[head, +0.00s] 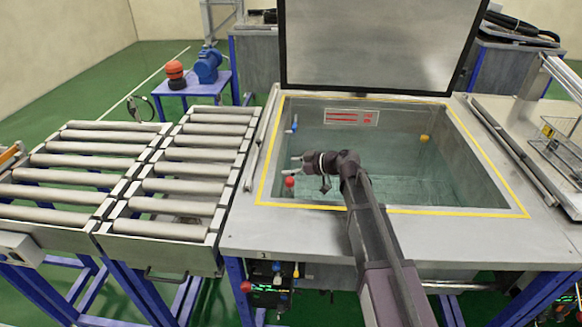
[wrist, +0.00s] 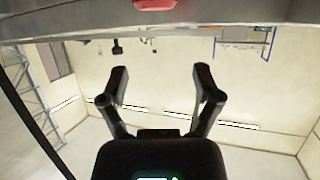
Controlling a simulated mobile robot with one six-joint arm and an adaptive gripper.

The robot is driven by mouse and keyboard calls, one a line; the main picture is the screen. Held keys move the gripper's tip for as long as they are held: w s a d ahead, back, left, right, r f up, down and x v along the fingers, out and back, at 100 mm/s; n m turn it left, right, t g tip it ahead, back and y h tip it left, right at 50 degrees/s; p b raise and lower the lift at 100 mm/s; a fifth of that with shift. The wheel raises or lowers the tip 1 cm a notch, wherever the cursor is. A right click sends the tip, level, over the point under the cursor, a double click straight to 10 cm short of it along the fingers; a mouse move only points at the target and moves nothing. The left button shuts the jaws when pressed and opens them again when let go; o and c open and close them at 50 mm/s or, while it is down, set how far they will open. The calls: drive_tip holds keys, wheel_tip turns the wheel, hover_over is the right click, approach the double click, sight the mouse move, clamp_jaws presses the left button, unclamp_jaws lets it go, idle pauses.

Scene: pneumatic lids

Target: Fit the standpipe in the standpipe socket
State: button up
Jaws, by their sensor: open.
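My gripper (head: 296,164) is over the left part of the open tank (head: 268,165), with its fingers pointing left. In the wrist view my gripper (wrist: 160,78) is open with nothing between its fingers. I cannot pick out a standpipe or a standpipe socket for sure in either view. A red ball-shaped part (head: 289,182) shows just below the fingertips, at the tank's left side. I cannot tell whether it touches them. A red part (wrist: 155,4) also shows at the top edge of the wrist view, beyond the fingers.
A small blue part (head: 292,127) and a yellow part (head: 424,138) show at the tank walls. A roller conveyor (head: 180,183) stands left. A wire basket (head: 560,140) is on the right bench.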

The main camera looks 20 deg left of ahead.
drive_tip(key=shift+r+p, duration=1.75)
drive_tip(key=shift+r, duration=0.3)
